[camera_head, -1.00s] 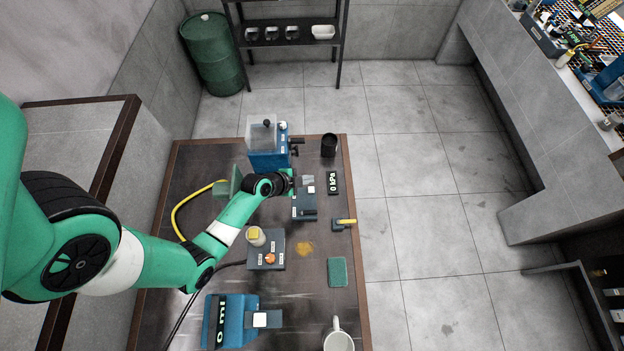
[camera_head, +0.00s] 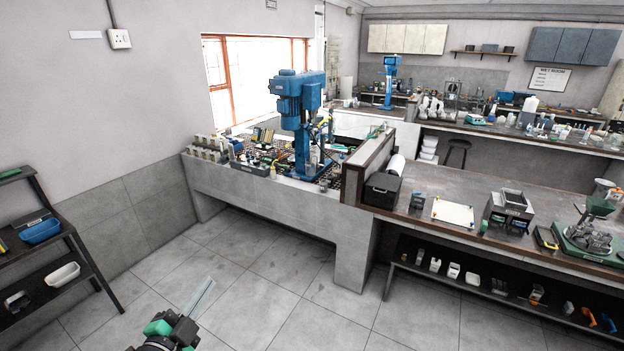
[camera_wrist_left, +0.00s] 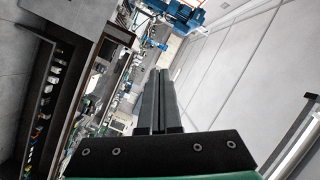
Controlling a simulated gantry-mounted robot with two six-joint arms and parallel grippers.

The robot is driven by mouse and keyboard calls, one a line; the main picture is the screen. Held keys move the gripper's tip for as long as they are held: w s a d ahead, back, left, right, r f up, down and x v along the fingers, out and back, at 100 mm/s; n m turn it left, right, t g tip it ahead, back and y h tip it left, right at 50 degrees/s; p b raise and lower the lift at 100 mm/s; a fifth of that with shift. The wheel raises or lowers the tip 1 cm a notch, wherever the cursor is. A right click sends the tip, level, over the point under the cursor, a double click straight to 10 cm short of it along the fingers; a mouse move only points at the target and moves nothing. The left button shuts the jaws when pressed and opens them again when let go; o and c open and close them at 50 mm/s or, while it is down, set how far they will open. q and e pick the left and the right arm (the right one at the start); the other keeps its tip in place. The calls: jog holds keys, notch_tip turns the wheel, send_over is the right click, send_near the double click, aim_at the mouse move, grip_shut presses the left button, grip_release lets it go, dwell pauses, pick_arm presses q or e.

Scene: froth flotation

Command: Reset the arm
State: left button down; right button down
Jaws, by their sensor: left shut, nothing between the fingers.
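My left gripper (camera_head: 211,284) is at the bottom left of the head view, over the tiled floor and clear of the benches. Its two pale fingers lie together and hold nothing. In the left wrist view the closed dark fingers (camera_wrist_left: 160,75) point away from the camera, with no object between them. Most of my left arm is below the picture in the head view. My right gripper is not in view.
A blue flotation machine (camera_head: 300,120) stands on a grey wall-side bench (camera_head: 270,205). A dark bench (camera_head: 450,195) at the right holds equipment. A dark shelf rack (camera_head: 75,250) stands at the left. The floor (camera_head: 290,295) between them is open.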

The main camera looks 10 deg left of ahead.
pick_arm(q)
jog(key=d+r+t+h, duration=0.1)
jog(key=d+r+t, duration=0.15)
jog(key=r, duration=0.55)
jog(key=d+r+t+h, duration=0.1)
jog(key=d+r, duration=0.3)
jog(key=r, duration=0.4)
jog(key=s+d+r+n+t+h+p, duration=0.1)
jog(key=s+d+r+t, duration=0.2)
jog(key=r, duration=0.7)
jog(key=s+d+r+n+t+h+p, duration=0.1)
jog(key=s+d+r, duration=0.2)
jog(key=s+r, duration=0.45)
jog(key=s+a+r+n+t+y, duration=0.1)
jog(key=s+a+r+n+t, duration=0.1)
jog(key=s+r+n, duration=0.4)
jog(key=r+n+t, duration=0.1)
jog(key=n, duration=0.1)
jog(key=shift+r+n+y, duration=0.3)
jog(key=shift+y, duration=0.1)
